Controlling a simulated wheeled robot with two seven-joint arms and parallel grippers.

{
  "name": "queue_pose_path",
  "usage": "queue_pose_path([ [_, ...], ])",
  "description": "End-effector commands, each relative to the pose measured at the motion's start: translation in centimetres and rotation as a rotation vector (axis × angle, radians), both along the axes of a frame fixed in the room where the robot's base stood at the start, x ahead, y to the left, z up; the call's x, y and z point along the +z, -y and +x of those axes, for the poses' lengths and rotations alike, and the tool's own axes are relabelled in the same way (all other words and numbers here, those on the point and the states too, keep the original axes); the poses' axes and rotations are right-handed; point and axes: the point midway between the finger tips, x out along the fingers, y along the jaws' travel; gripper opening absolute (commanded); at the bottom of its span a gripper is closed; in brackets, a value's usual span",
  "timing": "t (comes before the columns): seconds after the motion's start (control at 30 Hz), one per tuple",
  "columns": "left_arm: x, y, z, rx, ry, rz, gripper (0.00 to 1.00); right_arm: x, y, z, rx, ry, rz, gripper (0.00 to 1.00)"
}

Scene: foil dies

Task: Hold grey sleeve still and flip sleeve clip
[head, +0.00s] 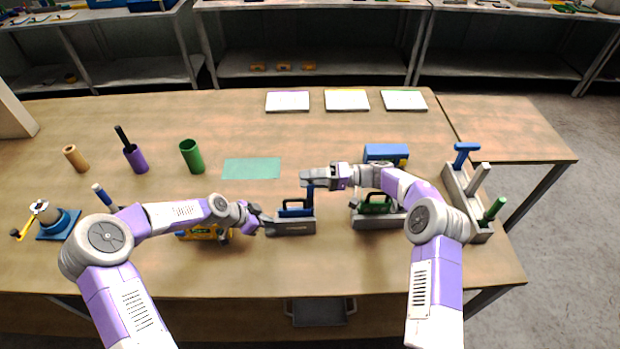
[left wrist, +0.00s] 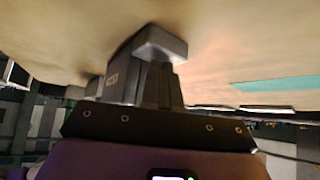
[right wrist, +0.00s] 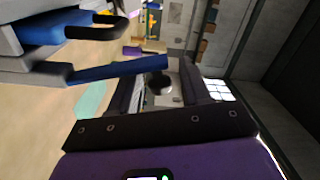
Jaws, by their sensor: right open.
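The grey sleeve (head: 291,229) lies on the table in front of me with a blue-handled piece (head: 293,210) in it. The blue sleeve clip (head: 310,196) stands up at its right end; in the right wrist view the clip (right wrist: 120,70) is a long blue bar. My left gripper (head: 266,224) is at the sleeve's left end. In the left wrist view its fingers (left wrist: 163,84) are close together at the grey end tab (left wrist: 162,43), shut on it. My right gripper (head: 306,178) is open by the clip's upper end, the bar's tip near its fingers (right wrist: 160,85).
A second grey sleeve (head: 376,222) with a green-handled piece stands to the right, a blue block (head: 386,152) behind it. A grey rack (head: 481,225) holds several handled tools at the right. A yellow item (head: 203,233) lies beneath my left arm. The green mat (head: 251,168) is bare.

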Motion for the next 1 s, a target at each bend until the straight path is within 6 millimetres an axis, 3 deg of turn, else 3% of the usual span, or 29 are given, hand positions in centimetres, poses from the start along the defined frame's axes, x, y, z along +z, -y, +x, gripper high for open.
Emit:
queue_pose_path([
  [0.1, -0.4, 0.0, -0.4, -0.004, -0.011, 0.000, 0.00, 0.0, 0.0, 0.0, 0.000, 0.000, 0.000, 0.47],
  [0.4, -0.4, 0.0, -0.4, -0.003, -0.012, 0.000, 0.00, 0.0, 0.0, 0.0, 0.000, 0.000, 0.000, 0.01],
  [0.77, -0.4, 0.0, -0.4, -0.004, -0.013, 0.000, 0.00, 0.0, 0.0, 0.2, -0.001, -0.019, 0.001, 0.00],
  [1.0, -0.5, 0.0, -0.4, -0.004, -0.013, 0.000, 0.00, -0.2, 0.0, 1.7, 0.000, -0.194, -0.005, 0.00],
])
